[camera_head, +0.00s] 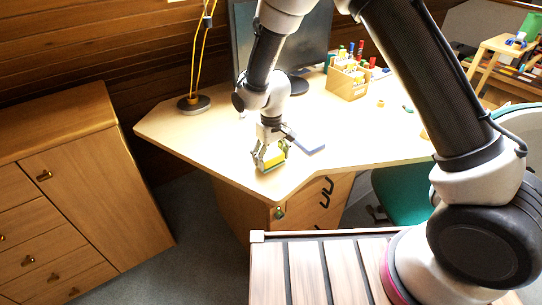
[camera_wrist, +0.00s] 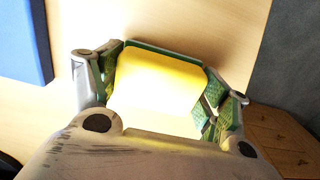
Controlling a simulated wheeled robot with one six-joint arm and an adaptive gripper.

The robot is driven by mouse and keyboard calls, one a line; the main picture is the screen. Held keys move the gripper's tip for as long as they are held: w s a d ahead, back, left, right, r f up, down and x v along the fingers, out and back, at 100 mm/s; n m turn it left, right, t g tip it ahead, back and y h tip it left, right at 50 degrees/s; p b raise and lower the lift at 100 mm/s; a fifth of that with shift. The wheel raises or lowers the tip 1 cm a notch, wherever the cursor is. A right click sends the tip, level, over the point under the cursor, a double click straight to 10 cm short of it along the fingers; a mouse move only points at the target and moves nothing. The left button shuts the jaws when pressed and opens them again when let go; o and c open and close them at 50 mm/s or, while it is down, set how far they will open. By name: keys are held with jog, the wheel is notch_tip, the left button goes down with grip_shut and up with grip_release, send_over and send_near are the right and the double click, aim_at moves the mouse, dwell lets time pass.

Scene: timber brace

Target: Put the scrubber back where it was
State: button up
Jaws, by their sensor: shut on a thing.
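The scrubber (camera_head: 274,161) is a yellow block with a green edge, near the front corner of the light wooden desk (camera_head: 205,148). It fills the middle of the wrist view (camera_wrist: 158,85), where its yellow face shows. My gripper (camera_head: 270,156) points down and is shut on the scrubber, with one finger at each side, as the wrist view also shows (camera_wrist: 165,88). Whether the scrubber touches the desk top or is just above it, I cannot tell.
A lamp base (camera_head: 194,103), a monitor (camera_head: 310,40) and a wooden organizer (camera_head: 347,82) with pens stand farther back. The desk's front edge is close; the desk left of my gripper is clear.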

aim_at(271, 154)
jog(key=o, duration=1.1)
notch_tip(271, 154, up, 12)
jog(key=shift+r, duration=0.15)
jog(key=s+d+r+m+t, duration=0.1)
jog(key=s+d+r+m, duration=0.15)
jog(key=d+r, duration=0.75)
jog(key=s+d+r+m+t, duration=0.1)
jog(key=s+d+r, duration=0.3)
jog(key=d+r, duration=0.6)
jog(key=s+d+r+m+t, duration=0.1)
jog(key=s+d+m+t, duration=0.1)
jog(key=s+d, duration=1.2)
jog(key=s+m, duration=0.1)
jog(key=s, duration=0.2)
jog(key=shift+d+r, duration=0.35)
jog(key=shift+r, duration=0.05)
